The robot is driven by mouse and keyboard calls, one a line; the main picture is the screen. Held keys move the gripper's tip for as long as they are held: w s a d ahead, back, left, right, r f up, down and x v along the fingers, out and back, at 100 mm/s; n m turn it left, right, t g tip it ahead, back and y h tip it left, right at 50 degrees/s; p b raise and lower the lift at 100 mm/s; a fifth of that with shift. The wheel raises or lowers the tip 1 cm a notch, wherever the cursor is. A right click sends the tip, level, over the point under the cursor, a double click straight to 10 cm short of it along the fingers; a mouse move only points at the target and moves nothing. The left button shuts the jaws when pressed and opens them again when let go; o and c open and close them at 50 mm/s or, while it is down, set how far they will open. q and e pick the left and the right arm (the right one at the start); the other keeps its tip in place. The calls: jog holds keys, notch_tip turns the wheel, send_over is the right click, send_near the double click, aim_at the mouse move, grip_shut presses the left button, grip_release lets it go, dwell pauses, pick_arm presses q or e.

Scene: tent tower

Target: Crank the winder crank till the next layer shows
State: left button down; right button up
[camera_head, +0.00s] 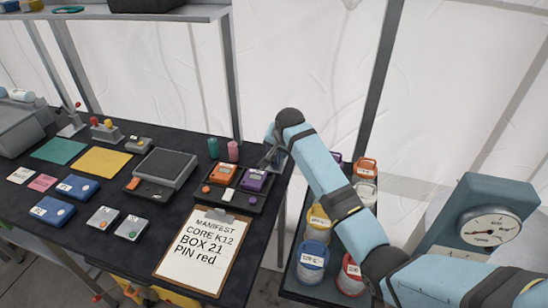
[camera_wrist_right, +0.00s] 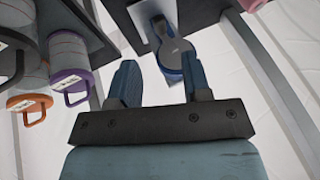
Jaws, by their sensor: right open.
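My right gripper (camera_head: 272,158) reaches over the right end of the dark table, beside a small grey device there that it mostly hides. In the right wrist view the two fingers (camera_wrist_right: 160,85) are apart with nothing between them. Just beyond them is a dark blue-grey rounded part (camera_wrist_right: 173,58) on a pale plate (camera_wrist_right: 143,20); it looks like the winder with its crank, but I cannot tell for sure. I cannot see the fingers touching it. No layer can be read on it. My left gripper is not in view.
A black tray (camera_head: 236,208) with orange and purple boxes lies left of the gripper, near green and pink cylinders (camera_head: 233,151). A manifest clipboard (camera_head: 203,250) lies in front. Lidded canisters (camera_head: 312,262) stand on a lower stand at right, beside a dial gauge (camera_head: 489,226).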

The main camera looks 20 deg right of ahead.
aim_at(273, 159)
jog(key=x, duration=0.8)
jog(key=shift+w+f, duration=0.15)
grip_shut()
